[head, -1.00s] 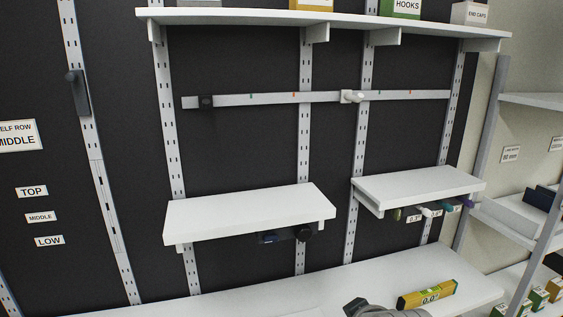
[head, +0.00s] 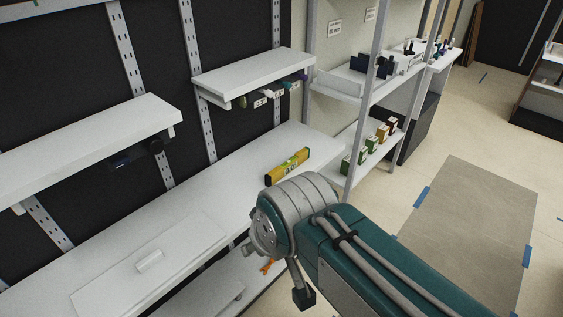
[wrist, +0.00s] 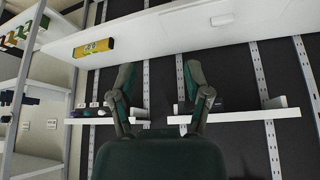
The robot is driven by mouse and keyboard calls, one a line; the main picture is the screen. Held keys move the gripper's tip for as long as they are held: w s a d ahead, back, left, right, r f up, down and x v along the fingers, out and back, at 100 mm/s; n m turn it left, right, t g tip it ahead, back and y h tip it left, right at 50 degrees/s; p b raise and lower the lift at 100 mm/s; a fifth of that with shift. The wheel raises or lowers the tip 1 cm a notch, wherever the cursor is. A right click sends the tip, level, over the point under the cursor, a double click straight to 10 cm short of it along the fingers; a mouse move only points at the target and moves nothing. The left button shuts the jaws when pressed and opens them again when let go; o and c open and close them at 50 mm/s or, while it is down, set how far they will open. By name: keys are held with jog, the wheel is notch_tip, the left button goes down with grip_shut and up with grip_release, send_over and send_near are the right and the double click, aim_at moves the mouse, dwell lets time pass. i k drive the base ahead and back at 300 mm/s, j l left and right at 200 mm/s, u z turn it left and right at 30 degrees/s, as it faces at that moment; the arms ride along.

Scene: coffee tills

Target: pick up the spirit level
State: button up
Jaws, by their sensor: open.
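The spirit level (head: 288,166) is a short yellow block with dark ends and a label. It lies on the long white counter in the head view, near the counter's right part. The wrist view, which is upside down, shows it also (wrist: 94,48) at upper left, beyond my gripper's left finger. My gripper (wrist: 157,80) is open and empty, its two dark green fingers spread apart. The level is outside the fingers and not touched. In the head view my arm covers the area in front of the counter, and the fingers cannot be made out.
The white counter (head: 195,215) has a flat white panel with a small bar on its left part. Two short white shelves (head: 252,78) hang above it, with small items underneath. A rack to the right holds small boxes (head: 382,133). Open floor lies farther right.

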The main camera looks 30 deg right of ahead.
aim_at(276, 174)
jog(key=i+l+u, duration=0.1)
jog(key=l, duration=0.3)
jog(key=i+l+u, duration=0.1)
jog(key=l, duration=0.3)
jog(key=i+l, duration=0.25)
jog(key=l, duration=0.15)
jog(key=i+l+u, duration=0.15)
jog(key=l, duration=0.25)
jog(key=i+l+u, duration=0.1)
jog(key=l, duration=0.3)
jog(key=i+l+u, duration=0.1)
jog(key=l, duration=0.35)
